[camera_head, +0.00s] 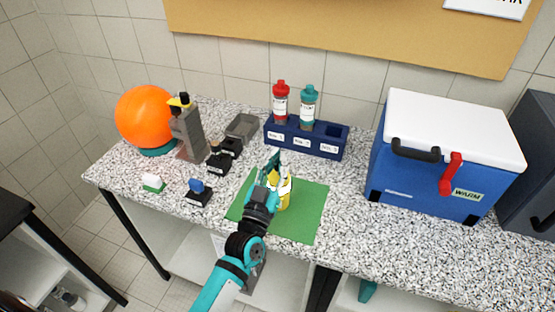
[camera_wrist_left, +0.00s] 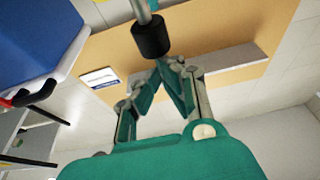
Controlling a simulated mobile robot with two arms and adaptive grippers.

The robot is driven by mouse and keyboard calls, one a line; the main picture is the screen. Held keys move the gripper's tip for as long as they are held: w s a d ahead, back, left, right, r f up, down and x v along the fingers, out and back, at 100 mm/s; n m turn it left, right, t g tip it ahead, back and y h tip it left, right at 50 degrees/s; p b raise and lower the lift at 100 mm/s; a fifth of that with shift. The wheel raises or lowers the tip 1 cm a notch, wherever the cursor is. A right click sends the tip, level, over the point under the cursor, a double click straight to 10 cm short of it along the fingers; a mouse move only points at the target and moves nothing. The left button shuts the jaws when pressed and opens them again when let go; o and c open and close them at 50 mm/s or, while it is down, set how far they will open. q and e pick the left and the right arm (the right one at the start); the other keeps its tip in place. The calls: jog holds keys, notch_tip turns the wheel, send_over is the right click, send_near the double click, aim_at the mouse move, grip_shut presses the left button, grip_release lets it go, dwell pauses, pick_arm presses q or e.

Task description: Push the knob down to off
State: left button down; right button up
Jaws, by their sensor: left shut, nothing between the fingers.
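My left gripper (camera_head: 275,160) is over the green mat, in front of a yellow object (camera_head: 285,194) that it partly hides. In the left wrist view the fingertips of the left gripper (camera_wrist_left: 172,63) meet, with nothing between them. A black cylindrical knob (camera_wrist_left: 152,38) on a grey rod shows just beyond the fingertips there. I cannot tell whether it touches them. In the head view I cannot make out the knob; the gripper may hide it. My right gripper is not in view.
The green mat (camera_head: 305,225) lies on the speckled counter. A blue rack (camera_head: 318,150) with two bottles stands behind it. A blue cooler (camera_head: 415,185) with a white lid is at right. An orange ball (camera_head: 146,115) and several small items are at left.

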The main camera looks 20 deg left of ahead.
pick_arm(q)
notch_tip(320, 180, down, 2)
jog(key=shift+f+b, duration=0.25)
jog(key=shift+b, duration=0.55)
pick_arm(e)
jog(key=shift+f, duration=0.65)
pick_arm(q)
jog(key=shift+r, duration=0.1)
jog(key=shift+r+p, duration=0.25)
jog(key=shift+p, duration=0.2)
jog(key=r+p, duration=0.3)
jog(key=r, duration=0.1)
jog(key=shift+w, duration=0.2)
jog(key=b+v, duration=0.3)
jog(key=v, duration=0.7)
jog(key=shift+s+b, duration=0.3)
jog(key=shift+b, duration=0.1)
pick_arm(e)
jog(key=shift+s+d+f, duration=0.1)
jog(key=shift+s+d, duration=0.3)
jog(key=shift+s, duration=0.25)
